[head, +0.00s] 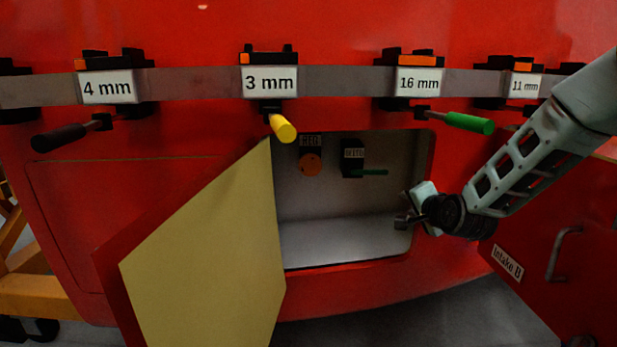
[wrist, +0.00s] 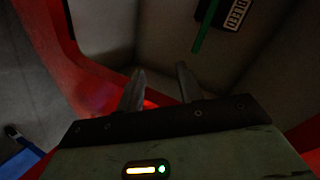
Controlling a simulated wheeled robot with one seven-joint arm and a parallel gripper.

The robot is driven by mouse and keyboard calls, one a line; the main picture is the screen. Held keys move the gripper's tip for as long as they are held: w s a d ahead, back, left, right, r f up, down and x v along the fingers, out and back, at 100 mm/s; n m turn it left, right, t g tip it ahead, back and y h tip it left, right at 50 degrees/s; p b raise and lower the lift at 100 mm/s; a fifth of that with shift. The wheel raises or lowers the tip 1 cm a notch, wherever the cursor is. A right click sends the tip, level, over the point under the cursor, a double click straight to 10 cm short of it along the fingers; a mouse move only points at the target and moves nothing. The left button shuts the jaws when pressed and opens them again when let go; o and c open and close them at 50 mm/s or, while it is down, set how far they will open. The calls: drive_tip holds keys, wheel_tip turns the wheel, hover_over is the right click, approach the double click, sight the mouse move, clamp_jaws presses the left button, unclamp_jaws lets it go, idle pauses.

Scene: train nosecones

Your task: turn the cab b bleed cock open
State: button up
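The bleed cock has a green lever (head: 373,172) on a black block, lying level and pointing right in the head view. It sits on the back wall inside the open red compartment. In the wrist view the green lever (wrist: 205,30) shows beside a black plate (wrist: 236,14) reading "BLEED". My gripper (head: 402,221) is at the compartment's right side, lower than the lever and apart from it. In the wrist view its two fingers (wrist: 160,80) are spread with nothing between them. No cab letter is legible on the cock.
An orange round knob (head: 310,164) marked "REG" is left of the cock. A yellow-faced door panel (head: 210,255) stands open at left; a red "Intake B" door (head: 535,270) is at right. Yellow (head: 282,128) and green (head: 468,123) handles hang above the opening. The compartment floor (head: 340,240) is bare.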

drive_tip(key=s+d+f+n+g+h, duration=0.1)
drive_tip(key=s+d+n+g, duration=0.25)
drive_tip(key=s, duration=0.75)
drive_tip(key=s+d+f+n+g, duration=0.2)
drive_tip(key=s+n+g, duration=0.2)
drive_tip(key=s, duration=0.6)
drive_tip(key=s+d+f+n+g+h, duration=0.15)
drive_tip(key=s+n+g, duration=0.25)
drive_tip(key=s, duration=0.7)
drive_tip(key=s+a+r+n+g+y, duration=0.1)
drive_tip(key=s+a+r+n+g, duration=0.15)
drive_tip(key=s+a+n, duration=0.95)
drive_tip(key=a+r+m+p, duration=0.2)
drive_tip(key=r+p, duration=0.7)
drive_tip(key=s+a+r+m+p, duration=0.1)
drive_tip(key=a+r+m+p, duration=0.1)
drive_tip(key=r+p, duration=0.7)
drive_tip(key=shift+a+r+m+p, duration=0.25)
drive_tip(key=shift+a+m+p, duration=0.1)
drive_tip(key=shift+a, duration=0.5)
drive_tip(key=shift+s, duration=0.1)
